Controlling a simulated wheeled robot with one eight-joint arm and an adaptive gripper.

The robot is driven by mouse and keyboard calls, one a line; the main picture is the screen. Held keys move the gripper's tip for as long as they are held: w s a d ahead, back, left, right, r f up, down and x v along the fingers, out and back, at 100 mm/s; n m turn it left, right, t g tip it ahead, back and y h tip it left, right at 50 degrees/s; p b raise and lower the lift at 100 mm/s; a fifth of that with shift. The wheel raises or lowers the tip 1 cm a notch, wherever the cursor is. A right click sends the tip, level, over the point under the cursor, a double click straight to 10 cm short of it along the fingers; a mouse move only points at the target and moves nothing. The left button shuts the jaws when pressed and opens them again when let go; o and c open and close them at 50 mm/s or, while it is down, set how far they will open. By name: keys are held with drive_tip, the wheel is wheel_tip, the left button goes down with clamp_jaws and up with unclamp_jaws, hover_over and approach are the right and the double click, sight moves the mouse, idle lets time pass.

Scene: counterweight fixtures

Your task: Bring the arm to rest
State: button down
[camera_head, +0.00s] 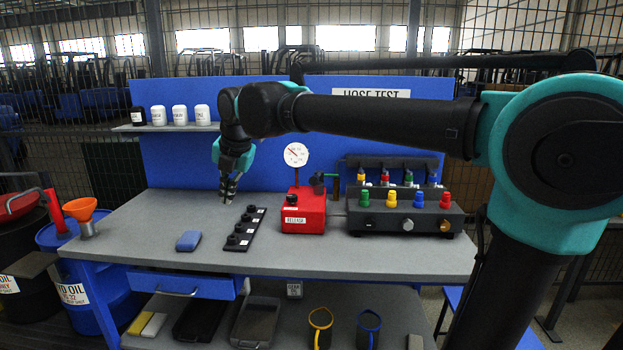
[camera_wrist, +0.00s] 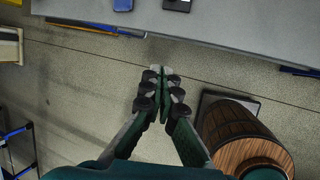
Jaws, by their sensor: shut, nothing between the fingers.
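My gripper (camera_head: 228,196) hangs at the end of my arm, pointing down, left of the middle in the head view. In the wrist view, its two fingers (camera_wrist: 162,80) meet at the tips and hold nothing. The floor shows beyond the fingertips there, with the grey bench edge at the top of the picture. The arm stretches across the upper part of the head view from the teal joint at the right. It hides part of the blue back panel and the HOSE TEST sign.
The grey bench (camera_head: 150,222) carries a blue block (camera_head: 188,241), a black rack (camera_head: 243,230), a red RELEASE box (camera_head: 303,214) with a gauge (camera_head: 296,155), and a dark valve manifold (camera_head: 405,216) with coloured caps. An orange funnel (camera_head: 80,209) stands at the left. A shelf (camera_head: 165,127) holds jars.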

drive_tip(key=w+d+f+m+h, duration=0.1)
drive_tip(key=d+f+m, duration=0.8)
drive_tip(key=d, duration=0.3)
drive_tip(key=d+f+m+h, duration=0.1)
drive_tip(key=d+f+m, duration=0.75)
drive_tip(key=d, duration=0.35)
drive_tip(key=s+d+f+m+h, duration=0.1)
drive_tip(key=s+d+f+m, duration=1.2)
drive_tip(key=m, duration=0.4)
drive_tip(key=d+f, duration=0.1)
drive_tip(key=d, duration=0.1)
drive_tip(key=shift+d+f+t, duration=0.3)
drive_tip(key=shift+d+f, duration=0.05)
drive_tip(key=c, duration=2.3)
unclamp_jaws()
drive_tip(key=shift+s, duration=0.1)
